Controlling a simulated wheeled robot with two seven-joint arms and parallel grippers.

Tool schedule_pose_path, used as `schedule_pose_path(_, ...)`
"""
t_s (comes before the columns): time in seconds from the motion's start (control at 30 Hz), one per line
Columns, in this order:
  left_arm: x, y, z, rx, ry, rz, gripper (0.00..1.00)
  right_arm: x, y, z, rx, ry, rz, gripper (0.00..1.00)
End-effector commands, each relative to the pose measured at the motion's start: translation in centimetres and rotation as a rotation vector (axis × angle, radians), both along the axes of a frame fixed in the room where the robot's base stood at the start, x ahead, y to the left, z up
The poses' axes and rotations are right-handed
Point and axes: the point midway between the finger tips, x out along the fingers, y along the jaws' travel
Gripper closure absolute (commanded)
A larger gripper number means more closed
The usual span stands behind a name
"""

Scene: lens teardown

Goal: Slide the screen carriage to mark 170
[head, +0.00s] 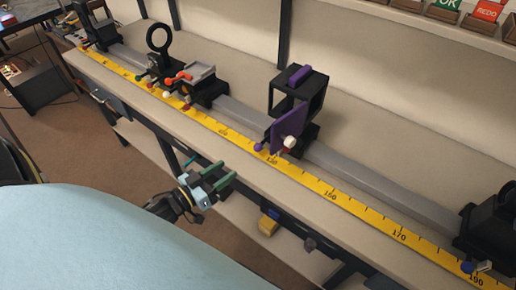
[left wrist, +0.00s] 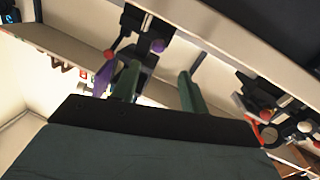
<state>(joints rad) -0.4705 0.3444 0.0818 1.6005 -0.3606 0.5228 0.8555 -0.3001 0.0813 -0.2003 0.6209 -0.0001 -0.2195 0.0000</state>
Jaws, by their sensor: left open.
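A black carriage with an open box frame (head: 296,95), a purple plate (head: 288,131) and a white knob (head: 290,142) sits on the grey rail, near the scale's 130 region; it looks like the screen carriage. A small purple knob (head: 258,147) is at its front. The carriage also shows in the left wrist view (left wrist: 148,28). The yellow scale (head: 360,212) carries mark 170 (head: 399,236), to the carriage's right. My left gripper (head: 228,170) has green fingers, is open and empty, and is in front of the bench, apart from the carriage. My right gripper is out of view.
Other carriages stand left on the rail, one with a black ring (head: 159,38), one with an orange-red part (head: 180,77). A black block (head: 490,225) stands at the right end near 190. The rail (head: 370,182) is bare between. A shelf with small bins is at the back.

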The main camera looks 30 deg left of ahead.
Motion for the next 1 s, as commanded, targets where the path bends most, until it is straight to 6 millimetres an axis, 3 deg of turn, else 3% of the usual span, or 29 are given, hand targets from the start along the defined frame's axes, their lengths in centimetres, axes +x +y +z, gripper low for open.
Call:
schedule_pose_path(0.17,1.9,-0.6,0.6,-0.005,-0.016,-0.009,0.56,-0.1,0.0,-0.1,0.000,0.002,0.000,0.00)
schedule_pose_path(0.6,10.4,-3.0,0.5,-0.003,-0.013,-0.006,0.56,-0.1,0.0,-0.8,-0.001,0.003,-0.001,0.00)
schedule_pose_path(0.8,12.4,-3.5,0.4,-0.004,-0.011,-0.006,0.56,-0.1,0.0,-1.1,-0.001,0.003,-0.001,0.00)
schedule_pose_path(1.0,12.9,-3.7,0.4,-0.004,-0.009,-0.006,0.56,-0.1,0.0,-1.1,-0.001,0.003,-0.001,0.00)
